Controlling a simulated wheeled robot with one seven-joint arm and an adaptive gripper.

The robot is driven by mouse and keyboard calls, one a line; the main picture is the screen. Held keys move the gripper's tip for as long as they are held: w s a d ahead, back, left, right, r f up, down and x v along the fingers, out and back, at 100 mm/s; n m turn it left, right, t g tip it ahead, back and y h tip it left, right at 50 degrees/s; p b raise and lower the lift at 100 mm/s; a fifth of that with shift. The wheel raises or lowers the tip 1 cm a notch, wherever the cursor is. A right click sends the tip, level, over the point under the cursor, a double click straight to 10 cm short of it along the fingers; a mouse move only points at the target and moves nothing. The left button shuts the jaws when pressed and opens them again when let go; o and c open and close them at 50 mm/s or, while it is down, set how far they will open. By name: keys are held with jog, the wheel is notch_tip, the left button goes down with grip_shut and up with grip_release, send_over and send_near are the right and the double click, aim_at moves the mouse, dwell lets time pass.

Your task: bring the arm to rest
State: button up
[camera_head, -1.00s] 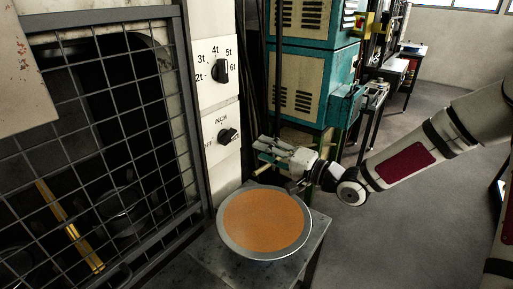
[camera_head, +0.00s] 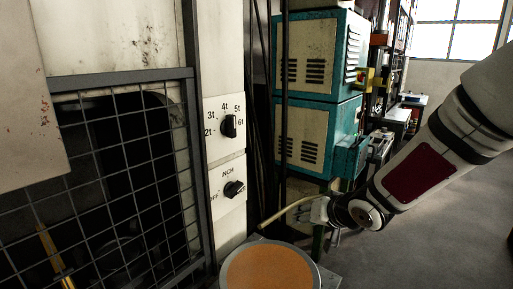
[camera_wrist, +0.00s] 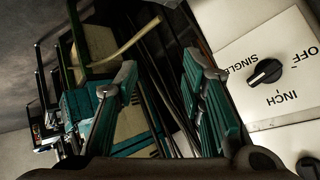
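My gripper (camera_head: 314,212) hangs at the end of my arm, right of the control panel and above and beyond the round orange-topped pan (camera_head: 268,268). In the wrist view my gripper (camera_wrist: 160,66) has its two teal-grey fingers well apart, with nothing held between them. The arm reaches in from the right side of the head view. The pan's lower part is cut off by the bottom edge of the picture.
A caged machine (camera_head: 120,170) fills the left. A control panel (camera_head: 229,125) with two black knobs stands beside it. A teal and cream cabinet (camera_head: 305,60) is behind. A pale curved rod (camera_head: 285,212) shows near my gripper. Open floor (camera_head: 420,225) lies right.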

jog(key=s+d+r+g+h, duration=0.1)
jog(key=s+d+r+h, duration=0.4)
jog(key=s+d+r, duration=0.5)
jog(key=s+a+r+g, duration=0.1)
jog(key=s+a, duration=0.1)
jog(key=s, duration=0.8)
jog(key=s+a+r+n+g+y, duration=0.1)
jog(key=s+a+g, duration=0.1)
jog(key=s, duration=0.8)
jog(key=shift+s+r, duration=0.15)
jog(key=shift+s, duration=0.15)
jog(key=shift+a, duration=0.1)
jog(key=shift+c, duration=0.4)
